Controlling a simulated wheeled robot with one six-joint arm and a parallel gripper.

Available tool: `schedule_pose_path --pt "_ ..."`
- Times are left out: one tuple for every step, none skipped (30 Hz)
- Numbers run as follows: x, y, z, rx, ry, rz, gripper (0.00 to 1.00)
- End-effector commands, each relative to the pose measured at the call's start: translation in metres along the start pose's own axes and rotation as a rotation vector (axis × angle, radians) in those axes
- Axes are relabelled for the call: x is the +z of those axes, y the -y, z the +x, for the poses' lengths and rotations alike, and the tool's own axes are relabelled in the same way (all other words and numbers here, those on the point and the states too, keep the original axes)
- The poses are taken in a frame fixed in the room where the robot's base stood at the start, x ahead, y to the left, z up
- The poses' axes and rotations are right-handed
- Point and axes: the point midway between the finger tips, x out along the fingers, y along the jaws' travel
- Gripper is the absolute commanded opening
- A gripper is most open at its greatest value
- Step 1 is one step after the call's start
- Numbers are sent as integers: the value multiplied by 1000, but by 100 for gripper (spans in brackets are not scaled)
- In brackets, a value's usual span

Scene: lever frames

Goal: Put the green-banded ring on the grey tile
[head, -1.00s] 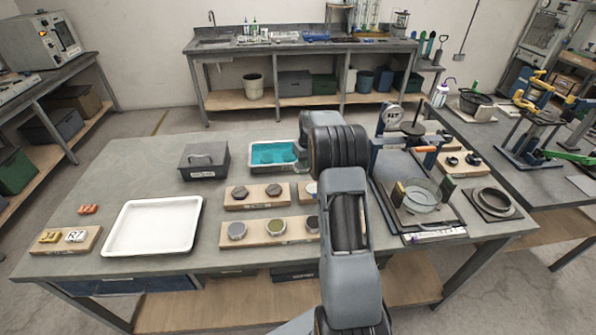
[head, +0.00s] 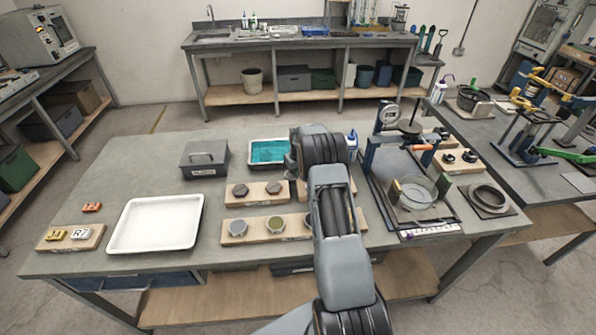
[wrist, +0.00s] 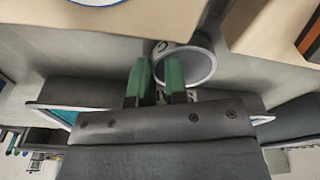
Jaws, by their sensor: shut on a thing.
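My gripper (wrist: 158,66) is in the wrist view, its two green fingers close together. They are shut at the near edge of a round piece (wrist: 204,67) with a pale rim and a dark grey face. I cannot make out a green band on it. In the head view my forearm hides the gripper and what it holds. A dark grey square tile (head: 511,211) lies at the right end of the bench, with a dark ring (head: 503,200) on it. I cannot tell whether this is the task's tile.
A press stand with a glass dish (head: 416,194) stands right of my arm. Wooden blocks (head: 233,239) with round discs lie left of it.

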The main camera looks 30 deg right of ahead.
Motion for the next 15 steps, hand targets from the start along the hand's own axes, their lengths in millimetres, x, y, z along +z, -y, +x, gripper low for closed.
schedule_pose_path --pt "0 0 0 0 0 0 0" --pt "0 0 0 0 0 0 0" --pt "0 0 1 0 0 0 0" --pt "0 0 2 0 0 0 0" --pt "0 0 3 0 0 0 0" --pt "0 0 4 0 0 0 0" --pt "0 0 3 0 0 0 16" --pt "0 0 3 0 0 0 19" --pt "0 0 3 0 1 0 22" --pt "0 0 2 0 1 0 25" --pt "0 0 2 0 1 0 28" --pt "0 0 2 0 1 0 32" --pt "0 0 2 0 1 0 35" --pt "0 0 2 0 1 0 38" --pt "0 0 2 0 1 0 39"
